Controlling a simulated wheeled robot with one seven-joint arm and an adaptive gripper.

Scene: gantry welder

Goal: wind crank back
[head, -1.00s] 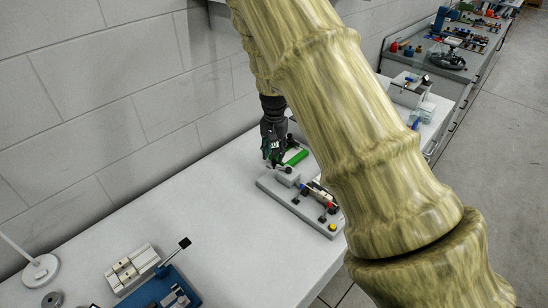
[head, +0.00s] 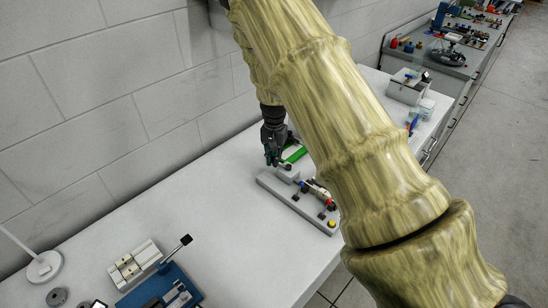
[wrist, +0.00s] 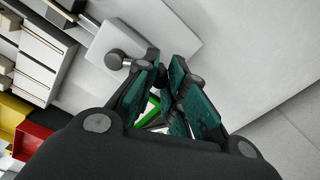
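The gantry welder (head: 302,205) is a grey base on the white bench, with small red, yellow and black parts on top and a green piece (head: 295,154) behind. My gripper (head: 273,162) points down at its far left end, by a small dark round knob (head: 287,167), seemingly part of the crank. In the wrist view, a grey round knob (wrist: 116,58) on a short rod lies beside the left finger. My teal-padded fingers (wrist: 166,66) stand close together with a narrow gap and a small dark round part between them. Whether they grip it is unclear.
A blue fixture with a black-tipped lever (head: 170,283) and a pale block (head: 135,265) stand at the front left, near a white lamp base (head: 42,266). A grey box (head: 408,88) stands further back. A block wall runs along the left.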

